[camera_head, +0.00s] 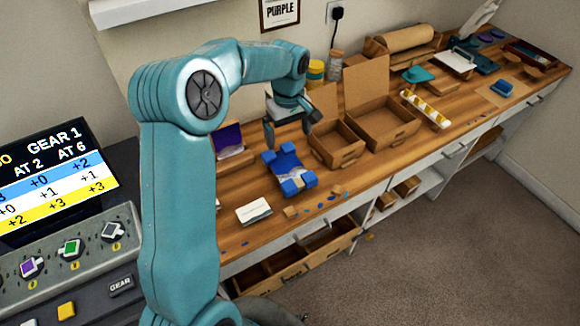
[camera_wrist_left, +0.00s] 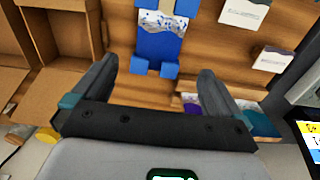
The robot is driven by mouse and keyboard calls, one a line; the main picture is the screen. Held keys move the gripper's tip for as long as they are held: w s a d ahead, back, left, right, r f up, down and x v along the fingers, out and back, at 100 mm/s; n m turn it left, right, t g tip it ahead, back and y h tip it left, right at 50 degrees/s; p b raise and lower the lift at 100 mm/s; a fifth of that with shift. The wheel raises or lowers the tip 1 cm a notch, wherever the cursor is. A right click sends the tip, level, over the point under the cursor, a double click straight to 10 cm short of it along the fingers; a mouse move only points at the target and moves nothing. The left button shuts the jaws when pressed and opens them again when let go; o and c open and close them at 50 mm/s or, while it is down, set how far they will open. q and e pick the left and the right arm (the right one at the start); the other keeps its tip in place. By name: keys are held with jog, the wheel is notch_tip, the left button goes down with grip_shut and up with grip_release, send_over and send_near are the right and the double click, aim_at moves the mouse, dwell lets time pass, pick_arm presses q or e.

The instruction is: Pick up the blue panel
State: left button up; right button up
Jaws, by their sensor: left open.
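The blue panel (camera_head: 286,163) lies on the wooden workbench, with a white marbled patch and blue blocks at its corners. It also shows in the left wrist view (camera_wrist_left: 158,47), at top centre beyond the fingertips. My left gripper (camera_head: 289,131) is open and empty, above the bench near the panel's back edge. In the wrist view its two dark fingers (camera_wrist_left: 158,70) stand wide apart, with bare wood between them and the panel just ahead. The exact height gap cannot be told. My right gripper is in neither view.
Open cardboard boxes (camera_head: 373,125) stand right of the panel. A purple card on a stand (camera_head: 229,138) is to the left, and white cards (camera_head: 254,211) lie near the front edge. Small blue and wooden bits lie along that edge. A control console (camera_head: 65,240) is at far left.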

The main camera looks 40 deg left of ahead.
pick_arm(q)
send_over(288, 168)
notch_tip(288, 168, down, 7)
jog(key=shift+d+f+p, duration=0.1)
jog(key=shift+d+p, duration=0.05)
jog(key=shift+p, duration=0.2)
jog(key=shift+s+f, duration=0.1)
jog(key=shift+f, duration=0.45)
notch_tip(288, 168, down, 4)
jog(key=shift+r+p, duration=0.1)
jog(key=shift+p, duration=0.75)
jog(key=shift+f, duration=0.55)
jog(key=c, duration=0.6)
